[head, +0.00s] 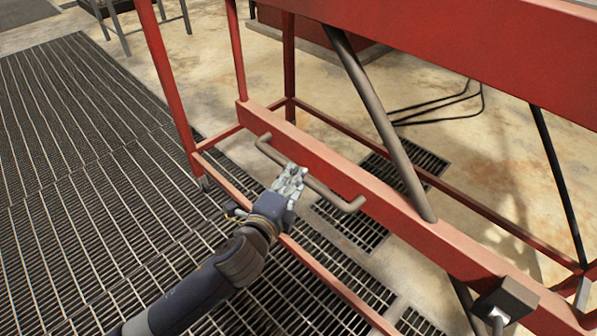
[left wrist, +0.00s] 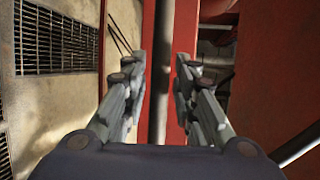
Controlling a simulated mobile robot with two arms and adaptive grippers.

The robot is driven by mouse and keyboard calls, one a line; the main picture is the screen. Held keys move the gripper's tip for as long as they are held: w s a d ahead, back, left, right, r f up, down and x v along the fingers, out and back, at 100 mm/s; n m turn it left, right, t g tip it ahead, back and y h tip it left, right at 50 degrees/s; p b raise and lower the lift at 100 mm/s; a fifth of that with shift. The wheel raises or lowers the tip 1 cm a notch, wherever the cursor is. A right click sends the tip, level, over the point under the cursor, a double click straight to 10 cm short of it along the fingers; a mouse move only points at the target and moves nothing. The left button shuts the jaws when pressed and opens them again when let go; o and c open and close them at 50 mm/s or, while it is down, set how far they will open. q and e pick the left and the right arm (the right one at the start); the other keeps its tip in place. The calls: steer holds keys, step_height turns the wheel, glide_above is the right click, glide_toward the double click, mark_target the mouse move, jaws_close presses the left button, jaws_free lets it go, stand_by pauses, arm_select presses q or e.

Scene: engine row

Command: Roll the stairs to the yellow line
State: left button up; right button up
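The stairs show as a red metal frame (head: 330,155) with posts, a long lower beam and grey diagonal bars. A grey-brown bar handle (head: 325,190) is fixed to the side of the lower beam. My left gripper (head: 291,178) is at the middle of this handle. In the left wrist view my left gripper (left wrist: 160,85) has its fingers apart, with a grey bar (left wrist: 160,70) running between them in front of red metal. I cannot tell whether the fingers touch it. My right gripper is out of view. No yellow line shows.
A dark floor grating (head: 80,170) covers the left side, and smaller floor grates (head: 355,225) lie under the frame. Stained concrete (head: 210,75) is open behind. Black cables (head: 440,105) lie on the floor at upper right. A grey metal stand (head: 125,20) is at upper left.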

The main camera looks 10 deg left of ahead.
mark_target(305, 179)
arm_select(q)
steer(key=shift+x, duration=1.75)
jaws_close()
steer(key=shift+s+d+p, duration=0.4)
steer(key=shift+d+p, duration=0.05)
steer(key=shift+d, duration=0.1)
steer(key=shift+s+d+f, duration=0.15)
steer(key=shift+d+f, duration=0.05)
steer(key=shift+f, duration=0.05)
steer(key=shift+s+d, duration=0.1)
jaws_free()
steer(key=shift+s+d+r, duration=0.15)
steer(key=shift+r, duration=0.05)
